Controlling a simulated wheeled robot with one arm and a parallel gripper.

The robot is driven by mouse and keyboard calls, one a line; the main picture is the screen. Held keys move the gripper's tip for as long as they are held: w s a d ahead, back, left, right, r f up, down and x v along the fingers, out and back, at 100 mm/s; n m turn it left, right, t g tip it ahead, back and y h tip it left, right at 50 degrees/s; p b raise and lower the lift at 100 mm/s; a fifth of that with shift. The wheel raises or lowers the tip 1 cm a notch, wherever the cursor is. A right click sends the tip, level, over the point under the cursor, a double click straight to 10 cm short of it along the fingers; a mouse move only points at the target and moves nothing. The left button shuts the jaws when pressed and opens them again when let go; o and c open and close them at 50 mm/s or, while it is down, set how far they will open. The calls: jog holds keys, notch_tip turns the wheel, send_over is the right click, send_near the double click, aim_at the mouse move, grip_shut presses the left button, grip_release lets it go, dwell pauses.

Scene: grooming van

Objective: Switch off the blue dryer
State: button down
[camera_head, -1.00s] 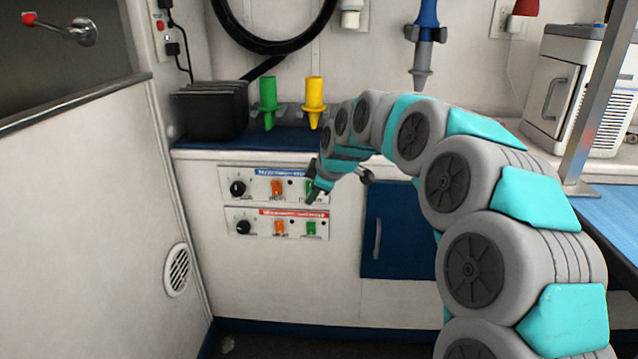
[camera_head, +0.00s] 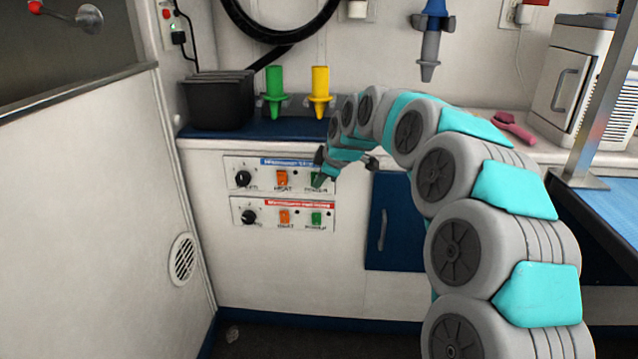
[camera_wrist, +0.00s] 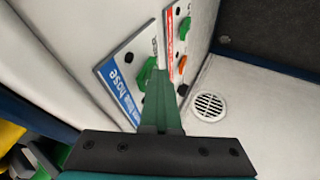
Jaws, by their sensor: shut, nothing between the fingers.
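The blue-labelled dryer panel (camera_head: 262,172) is the upper of two on the white cabinet front. It has a black knob (camera_head: 242,179), an orange heat switch (camera_head: 282,178) and a green power switch (camera_head: 317,178), partly hidden by my fingers. My gripper (camera_head: 321,182) is shut and empty, its tip at that green switch. In the wrist view my fingers (camera_wrist: 160,90) end right beside the green switch (camera_wrist: 146,72) on the blue-labelled panel (camera_wrist: 118,82). I cannot tell whether they touch, nor the switch's position. A blue nozzle (camera_head: 431,25) hangs on the wall.
The red-labelled panel (camera_head: 262,214) sits just below, with its own orange and green switches. A blue cabinet door (camera_head: 400,230) is at right; a wall (camera_head: 100,200) closes the left.

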jog(key=shift+w+r, duration=0.1)
jog(key=shift+r, duration=0.95)
jog(key=s+a+f+b+v, duration=0.1)
jog(key=s+v, duration=0.1)
jog(key=v, duration=1)
jog(key=shift+s, duration=0.25)
jog(key=shift+d, duration=0.1)
